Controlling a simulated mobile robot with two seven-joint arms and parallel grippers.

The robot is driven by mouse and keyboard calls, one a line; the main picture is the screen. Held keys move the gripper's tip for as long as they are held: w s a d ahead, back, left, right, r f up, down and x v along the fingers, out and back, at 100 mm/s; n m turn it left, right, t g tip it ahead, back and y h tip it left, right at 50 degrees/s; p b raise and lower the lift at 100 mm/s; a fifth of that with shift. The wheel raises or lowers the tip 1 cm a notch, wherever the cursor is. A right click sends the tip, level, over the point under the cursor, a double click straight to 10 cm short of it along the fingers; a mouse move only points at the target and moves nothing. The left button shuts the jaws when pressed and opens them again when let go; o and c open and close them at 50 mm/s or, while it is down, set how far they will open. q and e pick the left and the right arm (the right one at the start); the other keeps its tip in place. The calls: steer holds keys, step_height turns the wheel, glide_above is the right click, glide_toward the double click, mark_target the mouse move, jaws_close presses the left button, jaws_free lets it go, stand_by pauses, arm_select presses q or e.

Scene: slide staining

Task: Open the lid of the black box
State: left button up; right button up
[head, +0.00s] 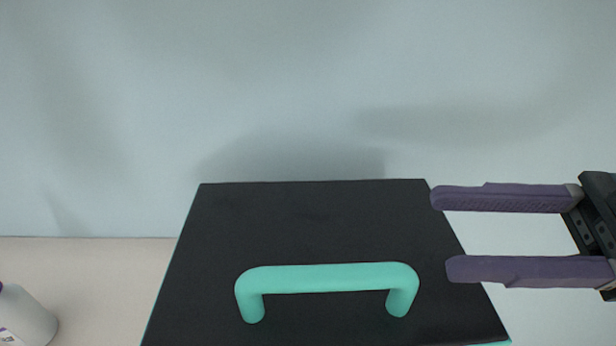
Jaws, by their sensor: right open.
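The black box shows its lid (310,225) at the bottom middle of the head view, and the lid looks shut. A teal handle (328,278) stands on the lid near its front. My right gripper (440,233) comes in from the right with two purple fingers apart and nothing between them. Its fingertips overlap the lid's right edge in the picture, to the right of the handle and apart from it. The front of the box is cut off by the frame's bottom edge. My left gripper is out of view.
A white bottle (25,318) stands at the lower left, partly cut off. The pale tabletop (105,270) between it and the box is clear. A light blue-grey wall (280,80) rises behind the box.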

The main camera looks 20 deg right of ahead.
mark_target(396, 276)
steer(key=shift+s+f+n+g+y+b, duration=0.3)
steer(key=shift+s+f+g+b, duration=0.35)
steer(key=shift+f, duration=0.2)
steer(key=shift+s+d+g, duration=0.1)
steer(key=shift+s+g, duration=0.1)
steer(key=shift+g, duration=0.05)
steer(key=shift+a, duration=0.2)
steer(key=p+x, duration=0.2)
steer(key=x, duration=0.6)
steer(key=shift+w+a+r, duration=0.1)
steer(key=shift+a+r, duration=0.05)
steer(key=shift+r, duration=0.05)
steer(key=shift+w+a+f, duration=0.1)
steer(key=shift+a+f, duration=0.05)
steer(key=shift+a, duration=0.35)
jaws_close()
